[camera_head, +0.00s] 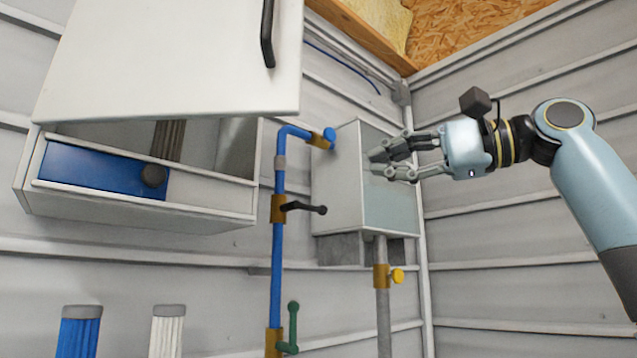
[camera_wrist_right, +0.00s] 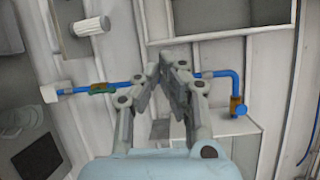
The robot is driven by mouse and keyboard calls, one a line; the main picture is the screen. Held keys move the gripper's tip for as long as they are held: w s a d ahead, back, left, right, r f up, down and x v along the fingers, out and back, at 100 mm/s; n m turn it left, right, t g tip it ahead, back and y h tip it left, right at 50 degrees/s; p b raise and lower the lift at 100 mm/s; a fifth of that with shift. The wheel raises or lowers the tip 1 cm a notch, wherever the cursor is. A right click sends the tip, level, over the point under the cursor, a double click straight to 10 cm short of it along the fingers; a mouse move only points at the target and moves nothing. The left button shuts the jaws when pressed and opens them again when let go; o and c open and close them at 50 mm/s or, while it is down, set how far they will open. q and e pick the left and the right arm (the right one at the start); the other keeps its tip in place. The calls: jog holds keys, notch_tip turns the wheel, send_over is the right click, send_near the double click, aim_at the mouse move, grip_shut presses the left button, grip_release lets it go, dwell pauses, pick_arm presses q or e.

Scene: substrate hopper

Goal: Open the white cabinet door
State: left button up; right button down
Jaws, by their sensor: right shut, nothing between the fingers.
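The white cabinet (camera_head: 140,207) hangs on the wall at the left in the head view. Its white door (camera_head: 175,60) is a flap that stands swung up and outward, with a black handle (camera_head: 268,35) near its right edge. The cabinet's inside shows below the door, with a blue panel (camera_head: 95,168) and a dark round knob (camera_head: 153,176). My right gripper (camera_head: 378,163) is shut and empty, well to the right of the door and in front of a pale box. It also shows in the right wrist view (camera_wrist_right: 170,68). My left gripper is not in view.
A blue pipe (camera_head: 277,235) with brass fittings and a black lever (camera_head: 303,208) runs between the cabinet and the pale wall box (camera_head: 338,185). A grey pipe (camera_head: 383,300) with a yellow knob is below the box. Blue (camera_head: 78,335) and white (camera_head: 167,335) filter-like cylinders are lower left.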

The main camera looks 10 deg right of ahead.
jog(key=s+a+r+n+g+y, duration=0.1)
jog(key=s+r+n, duration=0.1)
jog(key=s+r, duration=0.4)
jog(key=w+a+p, duration=0.1)
jog(key=a+p, duration=0.4)
jog(key=a, duration=0.4)
jog(key=shift+w+a+r, duration=0.2)
jog(key=shift+r, duration=0.15)
jog(key=shift+s+d+p, duration=0.1)
jog(key=shift+d+p, duration=0.1)
jog(key=shift+p, duration=0.1)
